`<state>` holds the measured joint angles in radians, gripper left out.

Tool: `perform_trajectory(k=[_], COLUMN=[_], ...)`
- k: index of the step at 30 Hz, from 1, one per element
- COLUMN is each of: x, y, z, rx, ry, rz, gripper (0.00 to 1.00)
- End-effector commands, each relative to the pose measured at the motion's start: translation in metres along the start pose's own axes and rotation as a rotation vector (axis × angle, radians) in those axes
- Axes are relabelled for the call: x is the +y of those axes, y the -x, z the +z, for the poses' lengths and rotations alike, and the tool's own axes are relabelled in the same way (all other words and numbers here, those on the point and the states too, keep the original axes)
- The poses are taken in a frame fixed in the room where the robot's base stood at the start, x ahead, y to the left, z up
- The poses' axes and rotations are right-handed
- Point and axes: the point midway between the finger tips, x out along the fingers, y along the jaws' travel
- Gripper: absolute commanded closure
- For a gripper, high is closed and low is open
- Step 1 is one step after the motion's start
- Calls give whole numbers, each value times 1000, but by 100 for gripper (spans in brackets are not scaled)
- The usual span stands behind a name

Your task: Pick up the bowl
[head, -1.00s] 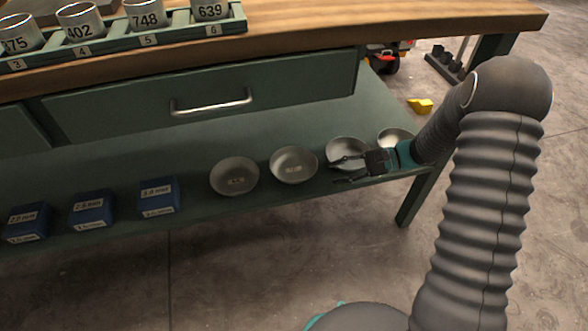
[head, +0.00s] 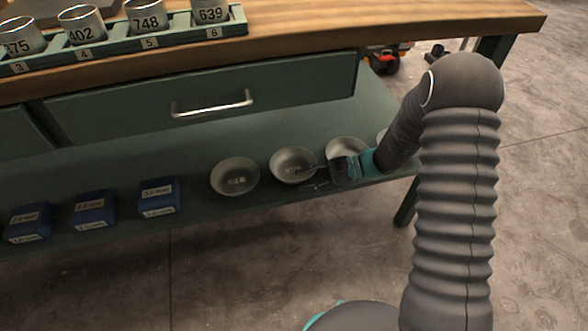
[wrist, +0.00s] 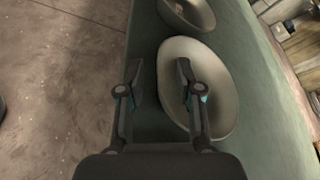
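Several grey metal bowls stand in a row on the green lower shelf. My gripper (head: 308,177) is open at the near rim of the second bowl from the left (head: 289,168). In the wrist view, this bowl (wrist: 222,88) lies under and right of my gripper (wrist: 159,70). The right finger is over the bowl's inside and the left finger is outside its rim, over the shelf edge. Whether either finger touches the bowl I cannot tell. The leftmost bowl (head: 235,176) also shows at the top of the wrist view (wrist: 190,12). A third bowl (head: 345,146) is partly behind my gripper.
Another bowl (head: 381,136) is mostly hidden by my arm. Blue boxes (head: 158,197) stand left on the shelf (head: 110,168). A drawer with a handle (head: 212,106) and the wooden bench top (head: 330,30) with numbered cups are above. The floor in front is clear.

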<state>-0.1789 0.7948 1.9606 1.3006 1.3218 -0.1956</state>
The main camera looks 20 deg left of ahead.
Motion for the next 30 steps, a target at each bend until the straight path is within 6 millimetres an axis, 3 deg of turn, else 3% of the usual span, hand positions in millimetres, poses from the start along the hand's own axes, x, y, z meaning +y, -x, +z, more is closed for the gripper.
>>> perform_trajectory(k=[2,3,7,23,30], x=[0,0,0,0,-11], y=[0,0,0,1,7], z=[0,0,0,1,16], rx=[0,0,0,0,0], ry=[0,0,0,-1,3], rz=[0,0,0,1,0], gripper=[65,70,100,100,100])
